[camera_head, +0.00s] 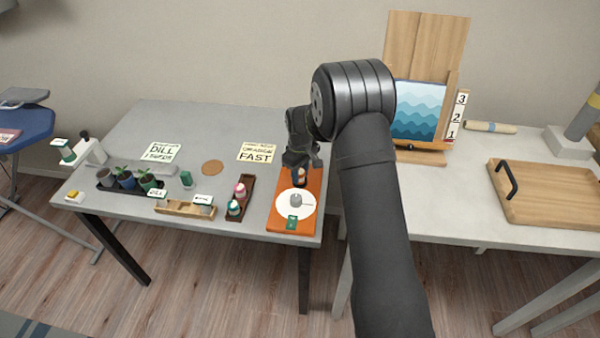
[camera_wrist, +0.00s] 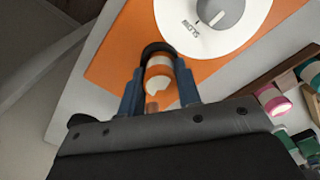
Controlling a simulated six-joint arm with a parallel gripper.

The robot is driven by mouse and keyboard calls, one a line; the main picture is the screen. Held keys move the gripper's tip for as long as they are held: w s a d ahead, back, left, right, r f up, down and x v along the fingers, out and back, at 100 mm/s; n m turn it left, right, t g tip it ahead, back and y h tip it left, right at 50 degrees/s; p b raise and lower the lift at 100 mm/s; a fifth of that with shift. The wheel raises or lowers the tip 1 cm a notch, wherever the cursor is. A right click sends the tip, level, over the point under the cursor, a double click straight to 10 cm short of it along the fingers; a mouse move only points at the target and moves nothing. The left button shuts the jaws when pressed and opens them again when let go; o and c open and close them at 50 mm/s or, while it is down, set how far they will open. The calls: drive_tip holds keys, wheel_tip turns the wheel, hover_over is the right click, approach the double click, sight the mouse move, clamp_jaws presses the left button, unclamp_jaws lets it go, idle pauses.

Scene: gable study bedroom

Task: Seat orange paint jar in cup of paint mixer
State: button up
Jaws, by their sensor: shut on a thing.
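The paint mixer is an orange board (camera_head: 280,221) at the right end of the grey table, with a white dial (camera_head: 296,206) and a grey knob (camera_head: 296,198). The dial also shows in the wrist view (camera_wrist: 237,32), with the word SLOW. My gripper (camera_wrist: 160,88) is shut on the orange paint jar (camera_wrist: 158,75), which has orange and white bands. The jar (camera_head: 301,176) is over the back part of the board in the head view. A dark round rim, seemingly the cup (camera_wrist: 153,47), shows beside the jar; I cannot tell how deep the jar sits.
A wooden rack (camera_head: 246,185) with pink and green jars stands left of the mixer. A card (camera_head: 257,152) reading ORANGE FAST lies behind it. Potted plants (camera_head: 125,179) and a wooden tray (camera_head: 185,208) are further left. A second table (camera_head: 440,205) is at the right.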

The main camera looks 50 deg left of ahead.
sight(300, 171)
drive_tip(key=shift+f, duration=0.15)
drive_tip(key=o, duration=1)
wheel_tip(300, 171, up, 12)
